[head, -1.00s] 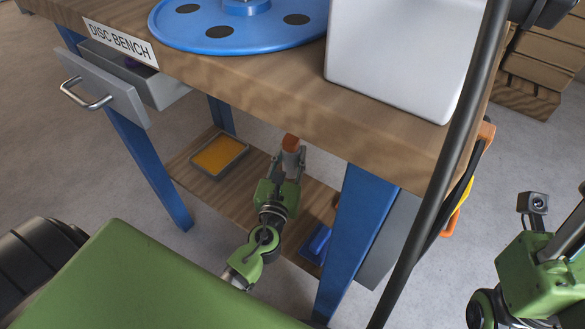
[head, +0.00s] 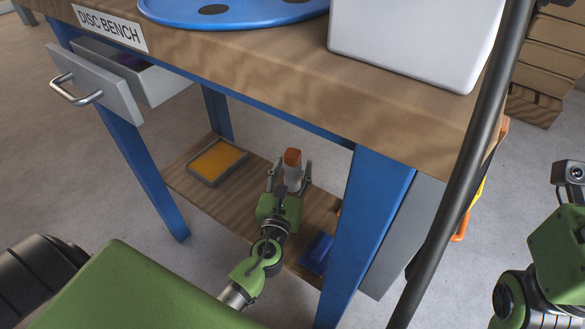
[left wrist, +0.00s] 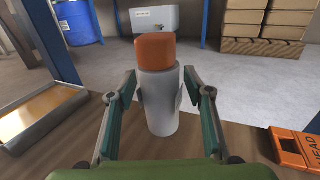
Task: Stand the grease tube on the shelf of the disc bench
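The grease tube (head: 292,178) is white with an orange cap. It stands upright on the lower wooden shelf (head: 183,184) of the disc bench (head: 330,95). In the left wrist view the tube (left wrist: 160,100) is in the middle, cap up, with its base on the wood. My left gripper (head: 290,168) has one finger on each side of the tube, with narrow gaps showing, so it looks open around it. The fingers (left wrist: 159,85) also flank the tube in the left wrist view. My right arm is at the right edge of the head view, its fingertips cut off.
A tray with a yellow-orange inside (head: 217,160) lies on the shelf left of the tube. A blue item (head: 317,253) lies near the right front leg (head: 365,235). An orange box (left wrist: 294,150) is right of the tube. The drawer (head: 100,90) is open above.

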